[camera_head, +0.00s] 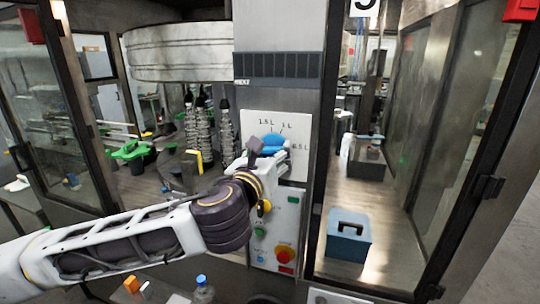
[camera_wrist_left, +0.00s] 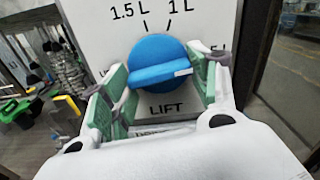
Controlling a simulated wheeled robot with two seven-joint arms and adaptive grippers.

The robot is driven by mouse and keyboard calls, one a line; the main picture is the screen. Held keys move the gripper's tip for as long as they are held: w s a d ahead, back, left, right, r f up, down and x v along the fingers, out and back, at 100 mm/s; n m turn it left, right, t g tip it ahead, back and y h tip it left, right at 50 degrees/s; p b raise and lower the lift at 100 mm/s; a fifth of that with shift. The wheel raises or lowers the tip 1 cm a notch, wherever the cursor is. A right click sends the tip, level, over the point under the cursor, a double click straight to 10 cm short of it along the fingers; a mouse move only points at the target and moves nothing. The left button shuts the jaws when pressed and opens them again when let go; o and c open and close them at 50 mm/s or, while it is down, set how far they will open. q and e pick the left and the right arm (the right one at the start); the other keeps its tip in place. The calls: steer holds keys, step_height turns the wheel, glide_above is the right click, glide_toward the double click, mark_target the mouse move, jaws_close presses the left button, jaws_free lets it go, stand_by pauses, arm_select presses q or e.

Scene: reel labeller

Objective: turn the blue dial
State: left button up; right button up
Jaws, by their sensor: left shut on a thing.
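The blue dial (camera_head: 273,141) is on a white panel with printed marks "1.5 L", "1 L" and a partly hidden mark ending in "5 L". In the left wrist view the dial (camera_wrist_left: 160,55) is round with a raised bar across it. A white mark on the bar is at its right end, and "LIFT" is printed below. My left gripper (camera_head: 264,152) is at the dial, with its green-padded fingers (camera_wrist_left: 163,84) on either side of the bar, shut on it. My right gripper is not in view.
Below the dial are a green button (camera_head: 260,232) and a red knob (camera_head: 285,254) on the machine front. A blue box with a handle (camera_head: 348,235) stands in the right bay. A green container (camera_head: 130,151) is at left. Dark door frames flank the panel.

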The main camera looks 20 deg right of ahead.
arm_select(q)
steer(key=o, duration=0.9)
steer(key=shift+f, duration=0.15)
steer(key=shift+o, duration=0.7)
steer(key=v, duration=1.2)
